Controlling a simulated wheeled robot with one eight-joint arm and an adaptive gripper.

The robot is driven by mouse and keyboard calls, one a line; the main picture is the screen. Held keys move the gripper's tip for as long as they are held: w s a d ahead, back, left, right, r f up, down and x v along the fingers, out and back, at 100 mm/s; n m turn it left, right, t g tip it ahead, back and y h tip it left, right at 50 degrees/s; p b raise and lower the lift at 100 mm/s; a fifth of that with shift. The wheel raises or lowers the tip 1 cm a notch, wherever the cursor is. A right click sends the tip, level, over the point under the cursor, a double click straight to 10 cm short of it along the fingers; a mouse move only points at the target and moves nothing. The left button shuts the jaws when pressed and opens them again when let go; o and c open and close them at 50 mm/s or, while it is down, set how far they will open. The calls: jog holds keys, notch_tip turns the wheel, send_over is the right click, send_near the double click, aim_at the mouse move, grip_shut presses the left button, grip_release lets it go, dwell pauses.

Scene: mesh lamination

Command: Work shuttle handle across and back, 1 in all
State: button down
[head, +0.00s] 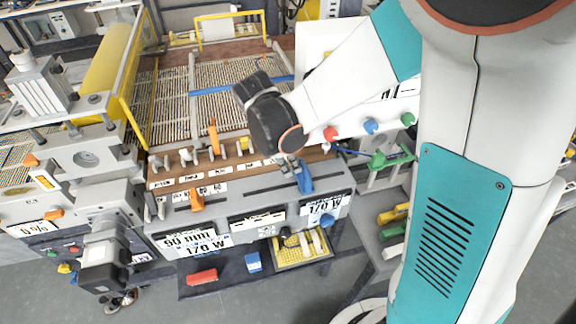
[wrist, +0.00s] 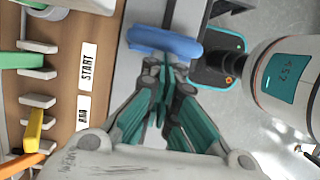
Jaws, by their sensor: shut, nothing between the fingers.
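A blue handle (head: 304,177) stands on the grey slotted front rail of the machine, near its right end. It also shows in the wrist view (wrist: 165,42) as a rounded blue bar just beyond my fingertips. An orange handle (head: 196,200) sits on the same rail further left. No readable label shows which one is the shuttle handle. My gripper (wrist: 167,74) is shut and empty, its fingertips close beside the blue bar; I cannot tell whether they touch it. In the head view my gripper (head: 289,164) is partly hidden by my wrist, just left of the blue handle.
Red, blue and green knobs (head: 370,125) are at the right. A yellow tray (head: 290,262) sits low in front.

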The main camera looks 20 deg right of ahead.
jog(key=d, duration=0.6)
jog(key=shift+s+d+b, duration=0.1)
jog(key=shift+d+b, duration=0.15)
jog(key=shift+b, duration=0.1)
